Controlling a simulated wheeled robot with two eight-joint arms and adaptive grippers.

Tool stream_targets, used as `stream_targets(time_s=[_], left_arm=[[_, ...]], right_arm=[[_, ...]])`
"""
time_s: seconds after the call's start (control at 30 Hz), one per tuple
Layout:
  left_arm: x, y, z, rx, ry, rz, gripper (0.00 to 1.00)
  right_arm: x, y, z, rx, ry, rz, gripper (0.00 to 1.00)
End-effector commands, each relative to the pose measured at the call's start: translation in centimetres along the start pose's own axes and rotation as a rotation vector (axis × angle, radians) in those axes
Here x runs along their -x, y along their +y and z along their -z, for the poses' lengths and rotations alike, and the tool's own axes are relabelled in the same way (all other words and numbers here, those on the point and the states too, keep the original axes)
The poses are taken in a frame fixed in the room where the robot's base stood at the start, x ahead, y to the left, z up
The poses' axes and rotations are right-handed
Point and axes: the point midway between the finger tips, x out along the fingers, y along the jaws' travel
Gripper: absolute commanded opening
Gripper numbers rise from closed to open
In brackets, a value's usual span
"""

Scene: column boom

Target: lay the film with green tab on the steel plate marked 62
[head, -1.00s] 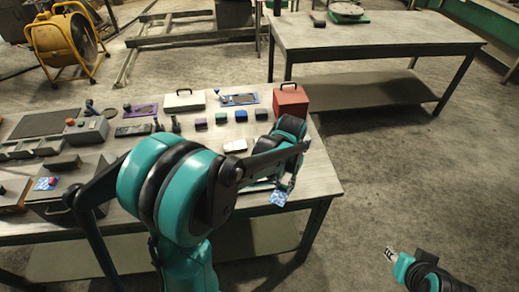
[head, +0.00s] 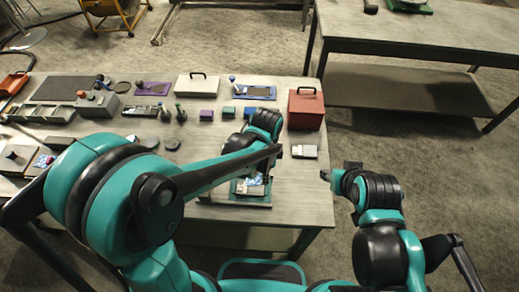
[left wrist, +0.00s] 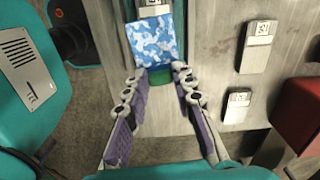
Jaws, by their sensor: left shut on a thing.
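The film (left wrist: 157,42), a blue and white camouflage square, hangs flat from the fingertips of my left gripper (left wrist: 158,74) in the left wrist view. Its green tab (left wrist: 160,77) is between the fingertips, and the gripper is shut on it. In the head view the film (head: 252,184) is above or on a plate at the table's front edge; I cannot tell if they touch. The film hides most of that plate and its mark. Two other marked plates (left wrist: 258,45) (left wrist: 237,106) lie to the right; their numbers are too small to read. My right gripper (head: 335,174) is off the table's right edge, fingers unclear.
A red box (head: 306,110) stands at the table's right end. Small blocks, a white case (head: 198,86) and trays stand behind my left arm. Another blue patterned piece (head: 42,161) lies at the far left. A second table (head: 420,45) is at the back right.

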Motion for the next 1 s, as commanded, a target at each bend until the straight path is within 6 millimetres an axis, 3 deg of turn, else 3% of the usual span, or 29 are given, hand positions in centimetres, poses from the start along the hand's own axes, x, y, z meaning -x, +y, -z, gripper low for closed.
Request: stream_targets(time_s=[0.1,0.37,1.0], left_arm=[[0.2,0.9,1.0,-0.111,0.0,0.0,0.08],[-1.0,1.0,1.1,-0.129,0.0,0.0,0.08],[-7.1,0.9,1.1,-0.126,0.0,0.0,0.08]], right_arm=[[0.3,0.0,0.2,0.0,-0.001,0.0,0.4],[-0.5,0.0,-0.4,0.0,-0.001,0.0,0.4],[-4.4,0.0,-3.2,0.0,0.0,0.0,0.4]])
